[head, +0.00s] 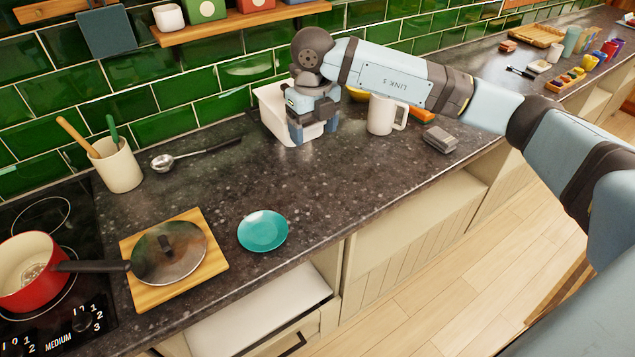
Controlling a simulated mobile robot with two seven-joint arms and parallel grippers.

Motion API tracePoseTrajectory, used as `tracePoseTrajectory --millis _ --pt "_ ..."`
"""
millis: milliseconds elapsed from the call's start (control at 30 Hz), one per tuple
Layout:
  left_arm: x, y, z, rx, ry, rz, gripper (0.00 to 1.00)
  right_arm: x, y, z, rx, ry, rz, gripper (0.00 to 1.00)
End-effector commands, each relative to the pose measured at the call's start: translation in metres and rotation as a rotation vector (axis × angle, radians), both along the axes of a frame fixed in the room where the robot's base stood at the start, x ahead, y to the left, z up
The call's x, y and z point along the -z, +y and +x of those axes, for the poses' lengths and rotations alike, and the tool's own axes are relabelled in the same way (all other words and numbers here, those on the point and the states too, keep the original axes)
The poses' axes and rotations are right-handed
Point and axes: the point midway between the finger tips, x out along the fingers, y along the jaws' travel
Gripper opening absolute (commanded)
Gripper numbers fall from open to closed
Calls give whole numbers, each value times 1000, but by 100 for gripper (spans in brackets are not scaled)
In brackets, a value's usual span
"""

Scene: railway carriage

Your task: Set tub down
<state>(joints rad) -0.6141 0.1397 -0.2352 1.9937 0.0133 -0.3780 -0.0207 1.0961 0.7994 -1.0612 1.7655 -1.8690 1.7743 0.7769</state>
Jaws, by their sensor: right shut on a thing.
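The white tub (272,108) is at the back of the dark speckled counter (330,180), close to the green tiled wall. My right gripper (312,132) points down at the tub's right side and is shut on it. The gripper hides part of the tub. I cannot tell whether the tub's base touches the counter or hangs just above it. My left gripper is not in view.
A ladle (190,155) lies to the left. A teal plate (263,230) and a lid (168,252) on a wooden board (140,294) are nearer. The middle counter is clear.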

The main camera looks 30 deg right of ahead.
Motion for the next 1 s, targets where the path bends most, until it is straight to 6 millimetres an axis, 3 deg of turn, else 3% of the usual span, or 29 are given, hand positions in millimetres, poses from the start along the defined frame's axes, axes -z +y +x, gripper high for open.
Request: tracePoseTrajectory --millis 500,833,1000 --pt "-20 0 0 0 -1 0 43 125 0 -1 -1 2 -1 38" --pt "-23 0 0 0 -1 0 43 153 0 -1 -3 1 -1 38" --pt "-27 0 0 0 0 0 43 178 0 0 -1 1 -1 38"
